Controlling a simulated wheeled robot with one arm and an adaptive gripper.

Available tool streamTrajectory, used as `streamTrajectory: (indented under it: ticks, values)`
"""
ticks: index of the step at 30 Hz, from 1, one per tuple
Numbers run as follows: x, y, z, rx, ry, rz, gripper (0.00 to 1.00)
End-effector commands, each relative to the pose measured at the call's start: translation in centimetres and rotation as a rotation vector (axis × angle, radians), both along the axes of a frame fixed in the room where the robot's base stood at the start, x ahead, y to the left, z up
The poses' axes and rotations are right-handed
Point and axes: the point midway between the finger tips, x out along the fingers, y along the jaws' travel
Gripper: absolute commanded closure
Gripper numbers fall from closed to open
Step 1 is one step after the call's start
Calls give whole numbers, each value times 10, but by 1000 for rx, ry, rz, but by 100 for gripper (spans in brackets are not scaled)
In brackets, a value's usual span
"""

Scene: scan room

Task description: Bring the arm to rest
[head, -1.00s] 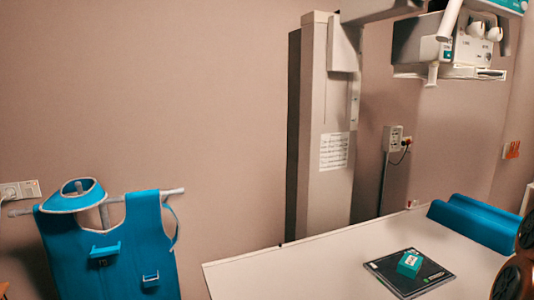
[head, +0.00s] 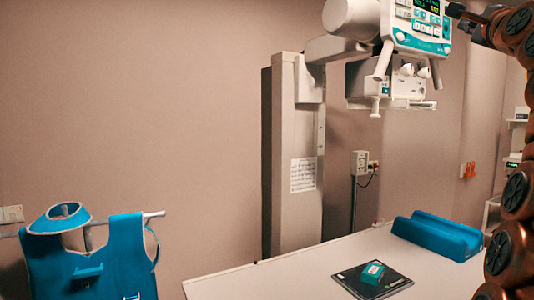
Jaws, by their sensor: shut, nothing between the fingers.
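My arm shows along the right edge of the head view, bent upward in brown links. At its top end is my dark gripper (head: 455,12), near the upper right, beside the control panel of the x-ray unit. It looks shut, with nothing seen in it. The fingertips are small and dark against the panel's edge.
The x-ray head with its control panel (head: 417,25) hangs close to my gripper. Below is a white table (head: 240,283) with a black plate (head: 350,282), a green box (head: 373,272) on it, and a blue cushion (head: 437,238). A blue apron (head: 120,255) hangs at left.

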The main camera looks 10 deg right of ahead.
Motion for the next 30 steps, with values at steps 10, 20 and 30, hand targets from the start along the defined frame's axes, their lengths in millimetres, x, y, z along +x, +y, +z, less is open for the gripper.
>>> streamTrajectory:
  ticks: [10,20,30]
  values:
    - [44,28,-44,-38,178,49,100]
    - [98,104,-143,-171,507,175,100]
    - [107,200,-274,-388,857,363,100]
